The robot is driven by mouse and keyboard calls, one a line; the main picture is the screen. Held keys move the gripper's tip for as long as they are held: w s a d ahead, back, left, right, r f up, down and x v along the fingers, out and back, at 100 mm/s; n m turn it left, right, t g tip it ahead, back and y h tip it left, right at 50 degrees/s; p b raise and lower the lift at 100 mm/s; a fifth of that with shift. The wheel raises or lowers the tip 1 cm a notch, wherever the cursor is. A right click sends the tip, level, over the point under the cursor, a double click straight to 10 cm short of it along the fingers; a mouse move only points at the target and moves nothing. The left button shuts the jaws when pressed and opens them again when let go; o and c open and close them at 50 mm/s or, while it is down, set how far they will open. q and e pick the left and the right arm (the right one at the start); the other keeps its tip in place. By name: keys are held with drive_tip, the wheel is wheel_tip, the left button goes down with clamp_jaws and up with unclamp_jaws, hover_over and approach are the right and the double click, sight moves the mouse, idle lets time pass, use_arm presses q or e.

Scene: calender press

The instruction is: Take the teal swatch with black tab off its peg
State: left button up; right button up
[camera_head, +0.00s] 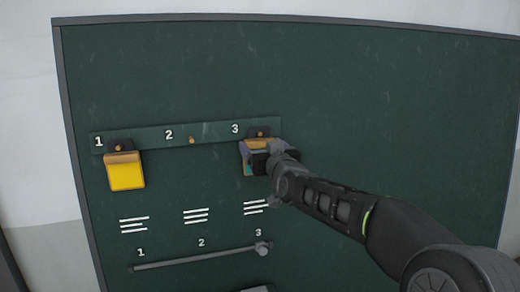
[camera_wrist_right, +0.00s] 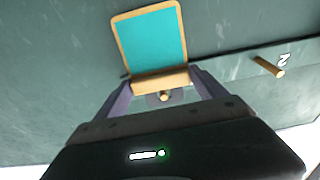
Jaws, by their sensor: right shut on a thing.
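The teal swatch (camera_wrist_right: 152,38) has a tan border and a wooden bar at its tab end. In the head view it hangs at peg 3 (camera_head: 260,133), and only a teal sliver (camera_head: 247,168) shows past my gripper. Its dark tab (camera_wrist_right: 152,99) is around a peg end (camera_wrist_right: 164,96) in the right wrist view. My right gripper (camera_head: 264,152) is shut on the wooden bar, with one finger on each side in the wrist view (camera_wrist_right: 160,82). My left gripper is not in view.
A yellow swatch (camera_head: 126,173) hangs from peg 1 on the rail (camera_head: 215,133). Peg 2 (camera_head: 192,140) is bare. A grey rod (camera_head: 200,258) with a knob runs below on the green board (camera_head: 400,110). The board's right side is clear above my arm.

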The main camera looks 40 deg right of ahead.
drive_tip(key=b+v, duration=0.4)
drive_tip(key=v, duration=1.2)
drive_tip(key=shift+s+a+r, duration=0.1)
drive_tip(key=shift+r, duration=0.2)
idle(0.3)
drive_tip(key=shift+s, duration=0.1)
drive_tip(key=shift+r+b+v, duration=0.2)
drive_tip(key=shift+b+v, duration=0.15)
drive_tip(key=shift+v, duration=0.75)
drive_tip(key=shift+r+b+v, duration=0.2)
drive_tip(key=shift+b+v, duration=0.15)
drive_tip(key=shift+v, duration=0.7)
drive_tip(key=b+v, duration=0.2)
drive_tip(key=v, duration=0.4)
drive_tip(key=shift+a, duration=0.1)
